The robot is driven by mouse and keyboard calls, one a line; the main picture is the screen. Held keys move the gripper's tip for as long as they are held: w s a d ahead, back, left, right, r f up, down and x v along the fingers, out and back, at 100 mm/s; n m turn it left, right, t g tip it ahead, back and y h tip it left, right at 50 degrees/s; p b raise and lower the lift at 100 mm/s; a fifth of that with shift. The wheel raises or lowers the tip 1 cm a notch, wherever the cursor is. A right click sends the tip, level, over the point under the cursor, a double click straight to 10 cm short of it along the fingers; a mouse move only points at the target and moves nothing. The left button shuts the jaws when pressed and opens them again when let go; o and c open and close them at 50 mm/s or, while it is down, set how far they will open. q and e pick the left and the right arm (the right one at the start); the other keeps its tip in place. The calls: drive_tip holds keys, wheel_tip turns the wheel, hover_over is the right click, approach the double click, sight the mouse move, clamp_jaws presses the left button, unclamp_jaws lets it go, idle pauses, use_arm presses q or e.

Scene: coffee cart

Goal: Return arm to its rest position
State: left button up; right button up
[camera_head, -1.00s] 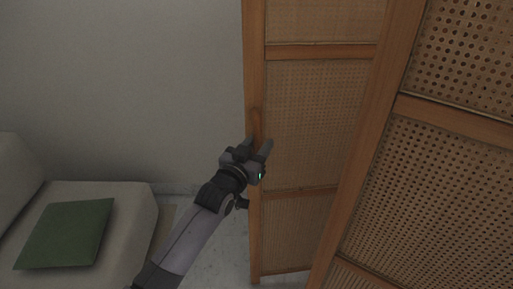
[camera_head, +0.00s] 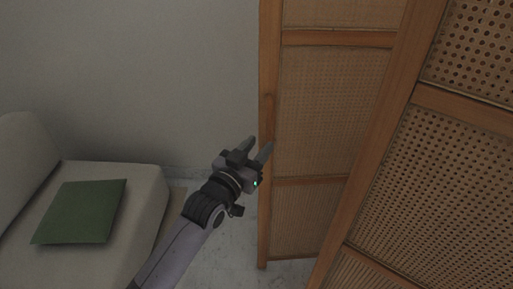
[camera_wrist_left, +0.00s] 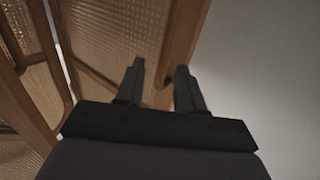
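My left gripper (camera_head: 256,148) is in the middle of the head view, at the end of my raised left arm. Its two fingers stand apart with nothing between them. In the left wrist view the fingers (camera_wrist_left: 160,80) also show apart and empty. They point toward the edge of a folding screen (camera_head: 330,110) with a wooden frame and woven cane panels. I cannot tell how far the fingertips are from the wood. My right gripper is not in either view.
The folding screen fills the right side of the head view. A plain wall (camera_head: 130,80) is behind. Some bare floor (camera_head: 235,245) shows between sofa and screen.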

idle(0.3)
use_arm(q)
drive_tip(key=s+a+f+n+g+y, duration=0.1)
drive_tip(key=s+a+f+g+y, duration=0.1)
drive_tip(key=s+a+f, duration=0.7)
drive_tip(key=s+a+f+n+g+y, duration=0.2)
drive_tip(key=s+a+f, duration=0.8)
drive_tip(key=s, duration=0.7)
wheel_tip(320, 180, down, 4)
drive_tip(key=g+y, duration=0.1)
drive_tip(key=y, duration=0.1)
drive_tip(key=shift+s+a+r+y, duration=0.2)
drive_tip(key=shift+a+y, duration=0.1)
